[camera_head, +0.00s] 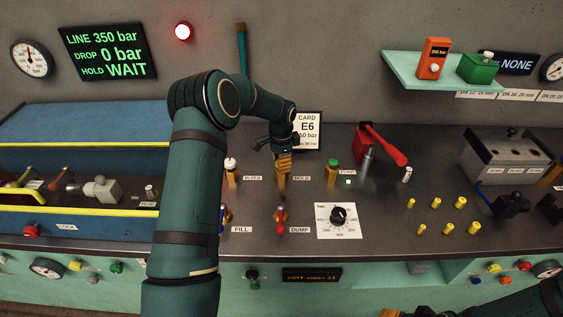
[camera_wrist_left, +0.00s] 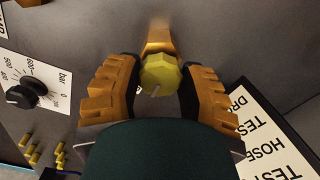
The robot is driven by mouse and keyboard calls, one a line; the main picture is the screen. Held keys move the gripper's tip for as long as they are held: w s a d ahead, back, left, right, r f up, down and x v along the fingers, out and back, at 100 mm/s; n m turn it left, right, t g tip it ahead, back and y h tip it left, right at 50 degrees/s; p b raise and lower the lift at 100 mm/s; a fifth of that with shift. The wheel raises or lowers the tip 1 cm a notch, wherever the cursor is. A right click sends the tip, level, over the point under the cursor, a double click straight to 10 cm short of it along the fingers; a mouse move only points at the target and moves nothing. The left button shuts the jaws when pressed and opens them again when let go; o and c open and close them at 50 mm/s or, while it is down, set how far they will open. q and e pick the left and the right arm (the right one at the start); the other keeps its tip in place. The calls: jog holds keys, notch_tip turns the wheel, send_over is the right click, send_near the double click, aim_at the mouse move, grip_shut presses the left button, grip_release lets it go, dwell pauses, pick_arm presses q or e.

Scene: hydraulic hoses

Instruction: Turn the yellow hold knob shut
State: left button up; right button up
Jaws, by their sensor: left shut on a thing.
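The yellow hold knob (camera_wrist_left: 161,73) sits between the two orange fingers of my left gripper (camera_wrist_left: 160,85) in the left wrist view. The fingers are shut on it from both sides. A pale mark shows on its face. In the head view my left gripper (camera_head: 283,163) reaches down over the valve beside the HOLD label (camera_head: 302,181) and hides the knob. The display (camera_head: 105,52) reads line 350 bar, drop 0 bar, hold WAIT. Part of my right gripper (camera_head: 392,312) shows at the bottom edge; its jaw state is unclear.
The white-knobbed bleed valve (camera_head: 231,165) and green-knobbed valve (camera_head: 332,168) stand on either side. The red-knobbed dump valve (camera_head: 281,216) and black dial (camera_head: 338,215) are in front. A card (camera_head: 307,131) stands behind, and a red-handled pump (camera_head: 380,145) is to the right.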

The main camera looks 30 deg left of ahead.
pick_arm(q)
jog(key=shift+s+f+m, duration=0.1)
jog(key=shift+m, duration=0.4)
jog(key=o, duration=1.2)
jog(key=shift+r, duration=0.2)
jog(key=shift+r, duration=0.3)
notch_tip(320, 180, up, 11)
jog(key=shift+r, duration=0.15)
